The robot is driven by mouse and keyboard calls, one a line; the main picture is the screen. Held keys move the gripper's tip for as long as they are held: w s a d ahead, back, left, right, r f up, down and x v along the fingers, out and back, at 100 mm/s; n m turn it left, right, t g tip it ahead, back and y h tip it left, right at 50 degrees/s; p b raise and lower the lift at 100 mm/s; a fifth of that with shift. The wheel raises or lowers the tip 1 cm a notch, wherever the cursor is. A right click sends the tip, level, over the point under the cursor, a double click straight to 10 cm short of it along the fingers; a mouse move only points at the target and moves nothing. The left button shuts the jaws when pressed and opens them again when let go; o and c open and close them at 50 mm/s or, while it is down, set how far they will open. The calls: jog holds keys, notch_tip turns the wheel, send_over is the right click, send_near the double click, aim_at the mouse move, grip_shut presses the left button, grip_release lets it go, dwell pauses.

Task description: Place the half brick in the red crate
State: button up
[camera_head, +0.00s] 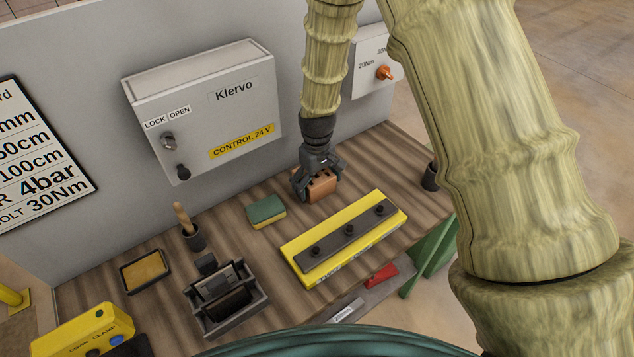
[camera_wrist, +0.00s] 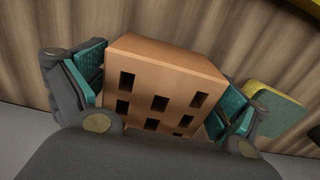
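The half brick (camera_head: 320,187) is an orange-brown block with several rectangular holes, near the back of the wooden bench. My gripper (camera_head: 316,174) comes down over it from above. In the wrist view the brick (camera_wrist: 165,85) fills the space between the teal finger pads, which lie against its two opposite sides. My gripper (camera_wrist: 160,95) looks shut on it. I cannot tell whether the brick touches the bench or is slightly raised. No whole red crate is clearly visible; a small red piece (camera_head: 381,276) shows below the bench's front edge, and I cannot tell what it is.
A yellow block with a dark bar (camera_head: 318,273) lies in front of the brick. A green-yellow sponge (camera_head: 266,211) is to its left, a dark cup (camera_head: 430,177) to its right. A grey control box (camera_head: 205,105) hangs behind.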

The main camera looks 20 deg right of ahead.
aim_at(316, 175)
jog(key=shift+r, duration=0.2)
notch_tip(316, 175, up, 12)
jog(key=b, duration=0.3)
jog(key=shift+w+p, duration=0.1)
jog(key=shift+p, duration=0.2)
jog(key=shift+w+a+p, duration=0.1)
jog(key=shift+a+p, duration=0.05)
jog(key=shift+p, duration=0.55)
jog(key=shift+w+a+f+p, duration=0.15)
jog(key=shift+w+f+p, duration=0.2)
jog(key=shift+f+p, duration=1.25)
jog(key=shift+f, duration=1.9)
jog(key=shift+w+f+p, duration=0.1)
jog(key=shift+f+p, duration=1.05)
jog(key=shift+f, duration=0.1)
jog(key=shift+f+p, duration=0.45)
jog(key=shift+f, duration=0.95)
